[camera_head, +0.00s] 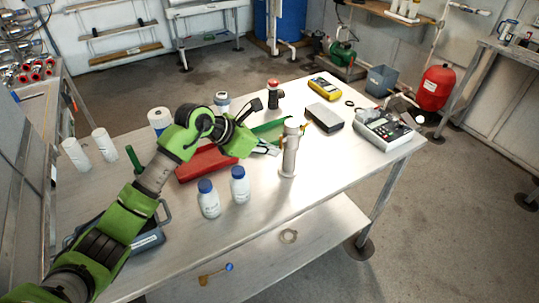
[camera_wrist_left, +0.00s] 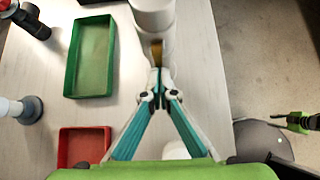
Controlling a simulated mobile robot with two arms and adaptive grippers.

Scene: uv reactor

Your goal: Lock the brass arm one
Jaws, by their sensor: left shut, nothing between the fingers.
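The UV reactor (camera_head: 289,160) is a pale upright cylinder near the table's front right, with small brass arms at its upper part. One brass arm (camera_head: 303,129) shows on its right side. In the left wrist view the reactor (camera_wrist_left: 153,18) is at the top centre, and a brass arm (camera_wrist_left: 156,52) sticks out from it toward my fingertips. My left gripper (camera_head: 276,149) is beside the reactor's left side, fingers shut and empty. Its tips (camera_wrist_left: 158,76) are at or just short of the brass arm; I cannot tell whether they touch. My right gripper is not in view.
On the table (camera_head: 265,220) stand two blue-capped bottles (camera_head: 208,199) in front, a red tray (camera_head: 205,163), a green tray (camera_head: 270,130), a dark box (camera_head: 324,117), a yellow meter (camera_head: 325,88) and a grey instrument (camera_head: 384,130). The table's front right is clear.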

